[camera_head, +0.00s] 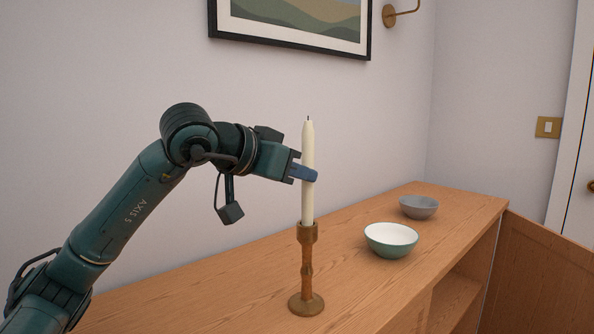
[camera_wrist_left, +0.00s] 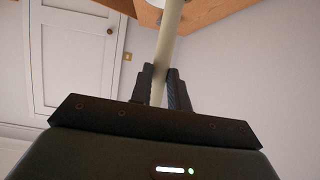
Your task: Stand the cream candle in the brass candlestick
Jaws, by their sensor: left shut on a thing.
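The cream candle (camera_head: 308,150) is upright in the head view, its lower end at the cup of the brass candlestick (camera_head: 307,270). The candle's base meets the cup's rim; whether it is fully seated inside cannot be told. The candlestick stands on the wooden cabinet top. My left gripper (camera_head: 305,174) is shut on the candle around its middle, reaching in from the left. The candle also shows between the fingers in the left wrist view (camera_wrist_left: 167,50). My right gripper is not in view.
A white and green bowl (camera_head: 391,241) stands right of the candlestick on the wooden cabinet top (camera_head: 200,300). A grey bowl (camera_head: 418,208) is farther back. A framed picture (camera_head: 300,25) hangs on the wall behind. The top left of the candlestick is clear.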

